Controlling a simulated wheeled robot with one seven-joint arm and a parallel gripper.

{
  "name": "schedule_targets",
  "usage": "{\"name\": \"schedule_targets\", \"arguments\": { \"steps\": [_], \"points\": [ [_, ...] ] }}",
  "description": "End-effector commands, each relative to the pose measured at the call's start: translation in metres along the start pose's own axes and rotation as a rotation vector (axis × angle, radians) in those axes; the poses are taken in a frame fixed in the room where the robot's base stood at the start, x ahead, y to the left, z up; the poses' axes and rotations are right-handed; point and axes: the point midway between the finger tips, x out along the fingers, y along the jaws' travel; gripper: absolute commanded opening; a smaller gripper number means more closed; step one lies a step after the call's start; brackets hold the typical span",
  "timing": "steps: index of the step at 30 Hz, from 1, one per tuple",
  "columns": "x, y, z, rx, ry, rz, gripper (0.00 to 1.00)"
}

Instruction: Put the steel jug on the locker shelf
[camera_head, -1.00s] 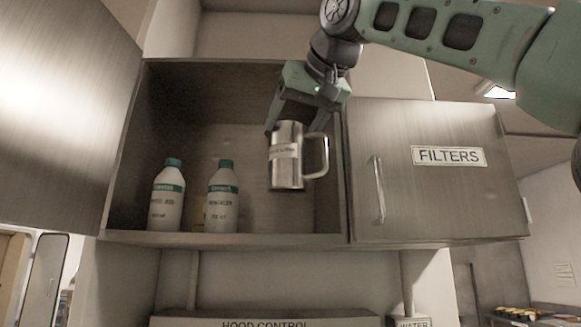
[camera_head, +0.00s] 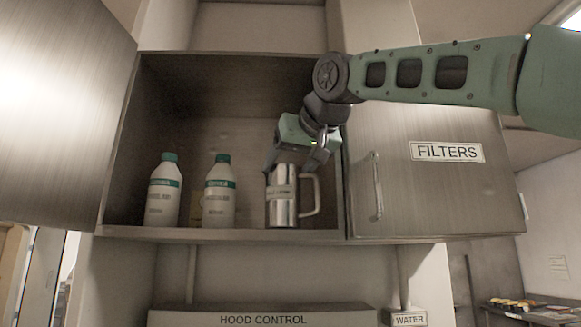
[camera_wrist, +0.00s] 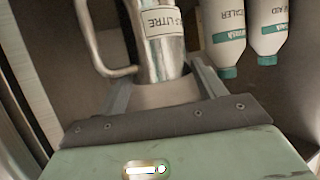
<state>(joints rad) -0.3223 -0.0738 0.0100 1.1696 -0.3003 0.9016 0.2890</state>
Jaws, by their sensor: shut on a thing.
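The steel jug (camera_head: 282,207) is upright, with its handle to the right and a label on its side. It is at the right part of the open locker, its base near the shelf (camera_head: 225,233); I cannot tell whether it touches. My gripper (camera_head: 290,172) comes from above and is shut on the jug's upper part. In the wrist view the jug (camera_wrist: 163,45) sits between the two fingers (camera_wrist: 165,90), its label reading "LITRE". The far finger is partly hidden in the head view.
Two white bottles with green caps (camera_head: 164,195) (camera_head: 219,195) stand on the shelf left of the jug, with a small yellowish thing (camera_head: 196,208) between them. The locker door (camera_head: 65,110) hangs open at left. The shut FILTERS door (camera_head: 440,190) is at right.

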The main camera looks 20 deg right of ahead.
Motion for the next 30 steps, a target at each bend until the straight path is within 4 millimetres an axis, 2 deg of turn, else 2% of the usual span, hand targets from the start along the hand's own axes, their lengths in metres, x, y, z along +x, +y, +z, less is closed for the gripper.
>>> {"name": "schedule_targets", "arguments": {
  "steps": [12, 13, 14, 24, 26, 30],
  "points": [
    [0.004, 0.001, 0.003, 0.000, 0.003, 0.001, 0.28],
    [0.004, 0.001, 0.004, 0.000, 0.001, 0.001, 0.72],
    [0.004, 0.001, 0.003, 0.000, 0.001, 0.001, 0.79],
    [0.002, 0.001, 0.001, 0.000, 0.001, 0.001, 0.79],
    [-0.003, 0.001, 0.002, 0.000, 0.002, 0.001, 0.79],
    [-0.024, 0.001, 0.003, 0.000, 0.005, 0.000, 0.79]
  ]
}}
